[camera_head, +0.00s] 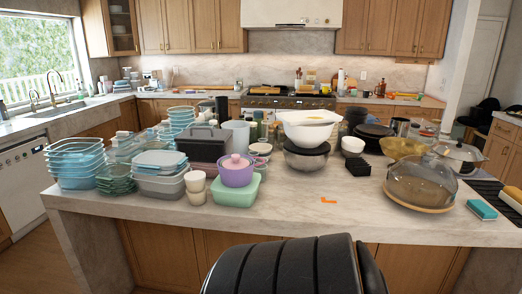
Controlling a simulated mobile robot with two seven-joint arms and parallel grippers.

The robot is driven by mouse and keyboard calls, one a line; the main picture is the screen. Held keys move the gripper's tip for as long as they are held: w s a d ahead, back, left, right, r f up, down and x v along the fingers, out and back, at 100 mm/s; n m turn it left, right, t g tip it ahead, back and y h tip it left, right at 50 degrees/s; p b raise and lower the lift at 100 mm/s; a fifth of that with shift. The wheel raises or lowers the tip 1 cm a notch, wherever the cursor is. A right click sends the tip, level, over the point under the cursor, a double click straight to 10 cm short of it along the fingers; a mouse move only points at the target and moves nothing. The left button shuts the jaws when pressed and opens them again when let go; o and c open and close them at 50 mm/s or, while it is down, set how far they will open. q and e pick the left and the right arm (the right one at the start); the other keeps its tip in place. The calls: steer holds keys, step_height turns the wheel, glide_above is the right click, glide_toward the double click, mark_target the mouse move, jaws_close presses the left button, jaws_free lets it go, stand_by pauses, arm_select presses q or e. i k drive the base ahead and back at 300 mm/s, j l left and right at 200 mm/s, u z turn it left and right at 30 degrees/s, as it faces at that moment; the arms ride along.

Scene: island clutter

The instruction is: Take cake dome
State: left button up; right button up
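The cake dome (422,180) is a clear, smoky cover on a round wooden base. It stands on the right part of the island's marble top, close to the front edge. Neither of my grippers shows in the head view, so I cannot see whether they hold anything.
The marble island top (290,222) is bare along its front middle. Stacked bowls (307,135) and several containers (160,180) crowd the left and middle.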

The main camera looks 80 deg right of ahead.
mark_target(423, 181)
steer(key=z, duration=3.25)
steer(key=i+j+z, duration=0.1)
steer(key=z, duration=0.25)
steer(key=i+j+z, duration=0.15)
steer(key=z, duration=0.15)
steer(key=i+j, duration=0.05)
steer(key=i, duration=0.05)
